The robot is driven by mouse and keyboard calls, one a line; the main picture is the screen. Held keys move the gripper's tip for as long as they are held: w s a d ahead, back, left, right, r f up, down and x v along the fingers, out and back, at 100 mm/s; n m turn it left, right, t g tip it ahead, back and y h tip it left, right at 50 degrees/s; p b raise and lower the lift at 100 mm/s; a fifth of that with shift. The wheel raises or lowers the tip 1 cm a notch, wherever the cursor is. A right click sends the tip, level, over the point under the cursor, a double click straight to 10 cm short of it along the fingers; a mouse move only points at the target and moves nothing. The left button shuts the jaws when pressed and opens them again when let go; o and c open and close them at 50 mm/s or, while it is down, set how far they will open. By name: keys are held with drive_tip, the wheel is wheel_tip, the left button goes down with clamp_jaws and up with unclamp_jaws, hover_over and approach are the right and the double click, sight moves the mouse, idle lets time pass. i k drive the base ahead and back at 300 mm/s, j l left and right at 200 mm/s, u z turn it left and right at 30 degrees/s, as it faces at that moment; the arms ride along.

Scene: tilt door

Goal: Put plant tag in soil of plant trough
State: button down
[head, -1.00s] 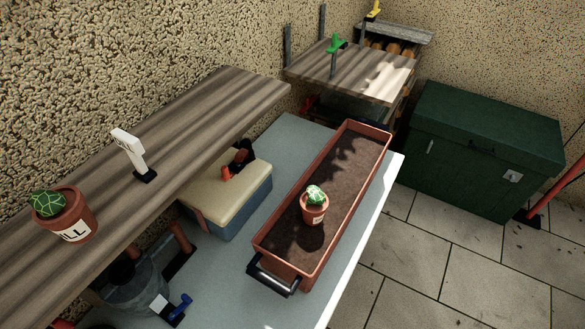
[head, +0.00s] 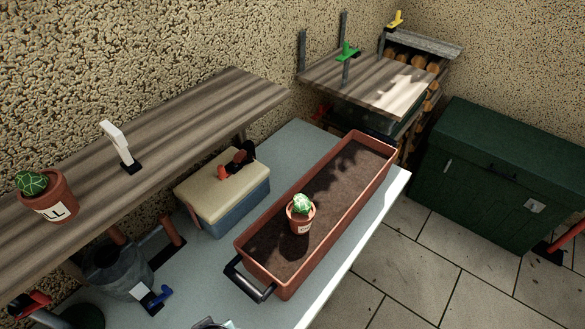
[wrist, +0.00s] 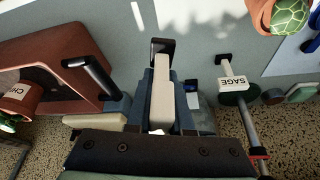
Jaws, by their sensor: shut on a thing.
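The plant trough (head: 318,222) is a long terracotta-coloured box of dark soil (head: 335,190) on the grey worktop. A small potted cactus (head: 301,213) stands on its soil. In the wrist view, my gripper (wrist: 161,75) is shut on a cream strip with a black end, which looks like the plant tag (wrist: 161,98). The trough (wrist: 60,50) lies to the left there, apart from the tag, with its black handle (wrist: 88,72) nearest. Only a pale shape at the bottom edge of the head view may be my gripper. Any writing on the held tag is hidden.
Another white tag with a black foot (head: 118,145) and a potted cactus (head: 48,195) stand on the wooden shelf (head: 170,125). A cool box (head: 225,195) and a metal bucket (head: 115,270) are left of the trough. The worktop's front strip (head: 345,250) is clear.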

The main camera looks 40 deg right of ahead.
sight(346, 177)
drive_tip(key=l+z, duration=0.1)
drive_tip(key=z, duration=0.35)
drive_tip(key=l+z, duration=0.1)
drive_tip(key=z, duration=0.35)
drive_tip(key=i+z, duration=0.1)
drive_tip(key=z, duration=0.35)
drive_tip(key=i+l+z, duration=0.15)
drive_tip(key=z, duration=0.35)
drive_tip(key=i+l+z, duration=0.15)
drive_tip(key=z, duration=0.3)
drive_tip(key=i+z, duration=0.2)
drive_tip(key=z, duration=0.3)
drive_tip(key=i+l+u, duration=0.15)
drive_tip(key=i+u, duration=0.15)
drive_tip(key=i+l+u, duration=0.3)
drive_tip(key=i, duration=0.2)
drive_tip(key=u, duration=0.45)
drive_tip(key=i+u, duration=0.1)
drive_tip(key=u, duration=0.85)
drive_tip(key=l+u, duration=0.15)
drive_tip(key=u, duration=0.35)
drive_tip(key=i+u, duration=0.1)
drive_tip(key=u, duration=0.35)
drive_tip(key=l+u, duration=0.15)
drive_tip(key=u, duration=0.3)
drive_tip(key=i+u, duration=0.15)
drive_tip(key=u, duration=0.25)
drive_tip(key=i, duration=0.35)
